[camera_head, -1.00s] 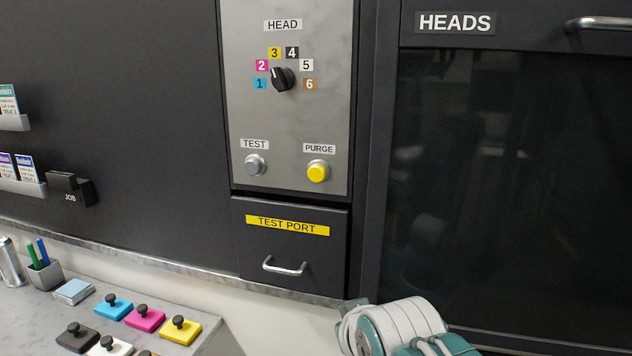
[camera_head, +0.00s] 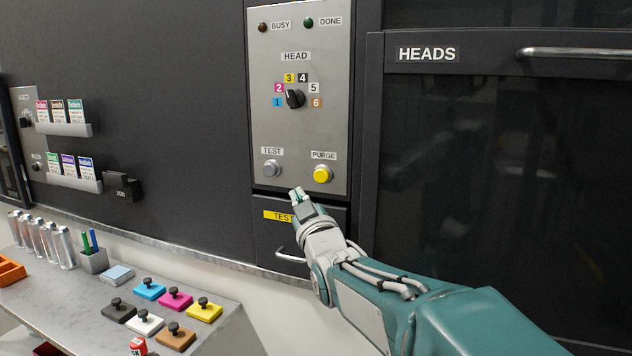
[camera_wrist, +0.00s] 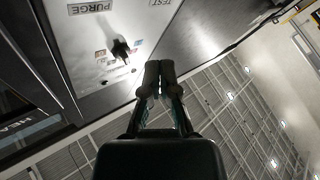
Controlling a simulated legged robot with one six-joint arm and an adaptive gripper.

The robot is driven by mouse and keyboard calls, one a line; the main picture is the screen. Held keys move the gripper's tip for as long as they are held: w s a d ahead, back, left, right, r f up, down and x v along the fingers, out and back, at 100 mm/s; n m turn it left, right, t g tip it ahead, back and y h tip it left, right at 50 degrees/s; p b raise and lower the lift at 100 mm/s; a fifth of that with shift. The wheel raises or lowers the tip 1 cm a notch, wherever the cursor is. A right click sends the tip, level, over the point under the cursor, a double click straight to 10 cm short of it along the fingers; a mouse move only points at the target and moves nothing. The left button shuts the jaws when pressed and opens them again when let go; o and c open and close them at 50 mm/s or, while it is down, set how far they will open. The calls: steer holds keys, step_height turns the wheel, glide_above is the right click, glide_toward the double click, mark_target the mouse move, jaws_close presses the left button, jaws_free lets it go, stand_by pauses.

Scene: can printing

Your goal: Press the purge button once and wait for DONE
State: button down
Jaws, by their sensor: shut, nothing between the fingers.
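The yellow purge button (camera_head: 322,174) sits under its PURGE label at the lower right of the grey panel (camera_head: 330,70). The DONE lamp (camera_head: 308,22) is dark green and looks unlit. The BUSY lamp (camera_head: 262,27) left of it is dark reddish and looks unlit too. My gripper (camera_head: 298,192) is shut and empty, below and left of the purge button in the picture, apart from it. In the wrist view the fingertips (camera_wrist: 160,68) are together. The PURGE label (camera_wrist: 91,8) shows there upside down; the button itself is out of that view.
The grey TEST button (camera_head: 272,168) is left of the purge button. The head knob (camera_head: 294,99) is above. The test port drawer with its handle (camera_head: 288,257) is behind my arm. The HEADS door (camera_head: 480,180) fills the right. Coloured pads lie on the bench (camera_head: 75,300).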

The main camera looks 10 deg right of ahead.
mark_target(317, 176)
steer(key=shift+a, duration=0.2)
steer(key=shift+w, duration=0.15)
steer(key=shift+w+d, duration=0.9)
steer(key=shift+w, duration=0.25)
steer(key=shift+w+d, duration=0.9)
steer(key=shift+w, duration=0.25)
steer(key=shift+w+d, duration=0.9)
steer(key=shift+w, duration=0.25)
steer(key=shift+w+d+r, duration=0.1)
steer(key=shift+w+d, duration=0.15)
steer(key=shift+w, duration=0.05)
steer(key=shift+w+d, duration=0.55)
steer(key=shift+w, duration=0.15)
steer(key=shift+s+a, duration=0.1)
stand_by(0.5)
steer(key=shift+s+a, duration=0.7)
steer(key=shift+s, duration=0.25)
